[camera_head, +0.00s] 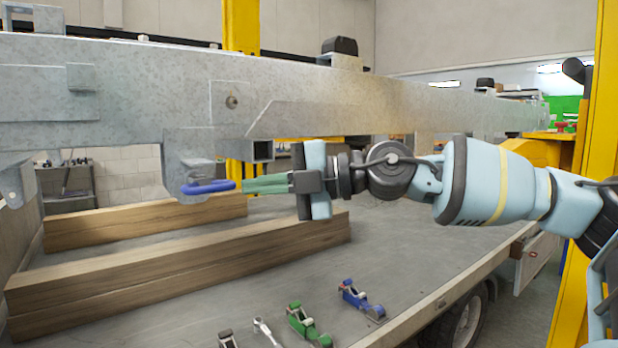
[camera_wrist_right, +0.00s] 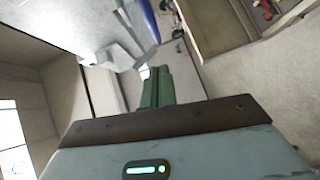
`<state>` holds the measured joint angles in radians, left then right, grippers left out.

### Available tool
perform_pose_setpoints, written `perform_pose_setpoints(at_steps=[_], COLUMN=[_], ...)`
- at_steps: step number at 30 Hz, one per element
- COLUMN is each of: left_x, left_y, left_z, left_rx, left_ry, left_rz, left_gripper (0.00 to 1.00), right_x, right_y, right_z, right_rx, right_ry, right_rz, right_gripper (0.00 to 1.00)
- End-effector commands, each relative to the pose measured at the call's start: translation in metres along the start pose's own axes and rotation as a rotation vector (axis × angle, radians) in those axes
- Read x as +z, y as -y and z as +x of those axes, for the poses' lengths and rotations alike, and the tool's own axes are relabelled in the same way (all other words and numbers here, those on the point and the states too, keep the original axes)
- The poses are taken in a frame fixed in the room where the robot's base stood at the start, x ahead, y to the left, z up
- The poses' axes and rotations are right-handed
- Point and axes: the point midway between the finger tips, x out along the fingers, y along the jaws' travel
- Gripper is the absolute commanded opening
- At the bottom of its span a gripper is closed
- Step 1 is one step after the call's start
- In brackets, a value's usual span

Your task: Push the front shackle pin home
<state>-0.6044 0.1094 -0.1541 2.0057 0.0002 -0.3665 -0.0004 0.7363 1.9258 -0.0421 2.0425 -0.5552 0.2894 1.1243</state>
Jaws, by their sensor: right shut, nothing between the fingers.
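A blue shackle part (camera_head: 208,187) sits at the lower end of a grey bracket (camera_head: 188,150) under the galvanised frame beam. The pin cannot be told apart from the rest of the blue part. My right gripper (camera_head: 244,187) comes in from the right, its green fingers level, shut and empty. The fingertips are close to the right end of the blue part; I cannot tell whether they touch. In the right wrist view the shut fingers (camera_wrist_right: 158,72) point toward the grey bracket (camera_wrist_right: 122,42), with a blue piece (camera_wrist_right: 151,18) beyond them. My left gripper is not in view.
The long grey beam (camera_head: 330,100) runs above my right gripper. Timber beams (camera_head: 180,258) lie below on a grey deck. A green ratchet (camera_head: 308,325), a blue ratchet (camera_head: 360,300) and a wrench (camera_head: 266,332) lie near the front. A yellow post (camera_head: 585,180) stands at right.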

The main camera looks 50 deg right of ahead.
Motion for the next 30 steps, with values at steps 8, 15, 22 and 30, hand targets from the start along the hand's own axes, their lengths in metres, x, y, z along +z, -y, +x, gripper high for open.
perform_pose_setpoints(at_steps=[8,15,22,30], left_x=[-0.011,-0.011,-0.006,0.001], left_y=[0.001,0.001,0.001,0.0], left_z=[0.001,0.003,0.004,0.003], left_rx=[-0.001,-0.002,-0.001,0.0], left_ry=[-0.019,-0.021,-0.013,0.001], left_rz=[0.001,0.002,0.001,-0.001], left_gripper=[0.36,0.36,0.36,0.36], right_x=[-0.002,-0.001,-0.001,-0.001], right_y=[-0.002,-0.001,0.0,0.0], right_z=[-0.021,-0.038,-0.055,-0.068], right_rx=[0.003,0.002,0.0,-0.001], right_ry=[-0.002,0.0,0.001,-0.001], right_rz=[-0.002,-0.003,-0.002,-0.001], right_gripper=[0.0,0.0,0.0,0.0])
